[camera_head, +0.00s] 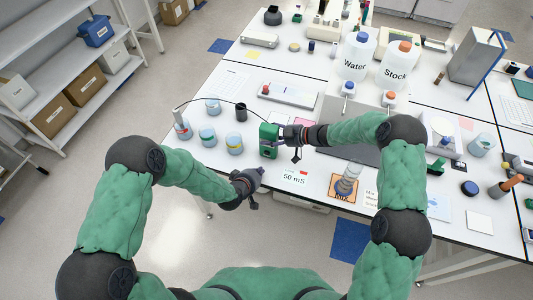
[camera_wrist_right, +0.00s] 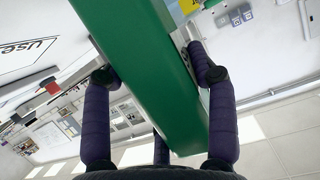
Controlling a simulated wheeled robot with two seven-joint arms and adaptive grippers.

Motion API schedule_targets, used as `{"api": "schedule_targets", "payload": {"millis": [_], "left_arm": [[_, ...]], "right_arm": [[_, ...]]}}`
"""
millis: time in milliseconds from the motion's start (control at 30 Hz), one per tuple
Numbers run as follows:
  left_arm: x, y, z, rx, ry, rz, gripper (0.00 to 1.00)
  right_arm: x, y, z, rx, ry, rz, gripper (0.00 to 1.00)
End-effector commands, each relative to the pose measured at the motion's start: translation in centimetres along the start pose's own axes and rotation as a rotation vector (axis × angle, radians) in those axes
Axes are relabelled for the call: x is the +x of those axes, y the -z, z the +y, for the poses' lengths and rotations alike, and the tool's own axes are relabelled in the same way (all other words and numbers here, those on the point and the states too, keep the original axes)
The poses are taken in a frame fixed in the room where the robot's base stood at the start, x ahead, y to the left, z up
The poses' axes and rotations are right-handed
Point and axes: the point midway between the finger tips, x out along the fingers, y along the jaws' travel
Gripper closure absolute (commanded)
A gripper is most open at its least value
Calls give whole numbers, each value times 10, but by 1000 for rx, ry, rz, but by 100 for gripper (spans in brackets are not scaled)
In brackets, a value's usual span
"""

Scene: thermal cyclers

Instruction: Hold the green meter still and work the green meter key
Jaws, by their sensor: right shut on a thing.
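The green meter (camera_head: 268,142) stands near the front edge of the table in the head view, with a thin dark cable arcing left from it. My right gripper (camera_head: 284,136) comes from the right and is shut on the meter. In the right wrist view the meter's green body (camera_wrist_right: 150,75) runs between the fingers, one on each side. My left gripper (camera_head: 256,186) hangs in front of the table edge, below and apart from the meter. Its fingers are too small to judge. The meter key cannot be made out in either view.
Several beakers (camera_head: 207,138) stand left of the meter, one (camera_head: 182,128) by the cable's end. A "50 mS" card (camera_head: 295,178) lies right of my left gripper. A bottle (camera_head: 347,182) stands on an orange "MIX" pad. Water (camera_head: 356,55) and Stock (camera_head: 398,66) containers stand farther back.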

Motion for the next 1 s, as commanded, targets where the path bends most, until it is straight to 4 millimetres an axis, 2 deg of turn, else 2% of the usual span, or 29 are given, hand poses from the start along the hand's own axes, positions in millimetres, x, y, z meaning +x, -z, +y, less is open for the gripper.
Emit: {"api": "schedule_targets", "payload": {"millis": [467,500,567,1000], "left_arm": [[0,0,0,0,0,0,100],[0,0,0,0,0,0,100],[0,0,0,0,0,0,100],[0,0,0,0,0,0,100]], "right_arm": [[0,-1,-1,1,1,-1,84],[0,-1,-1,1,1,-1,31],[0,-1,-1,1,1,-1,14],[-5,0,1,0,-2,0,14]]}}
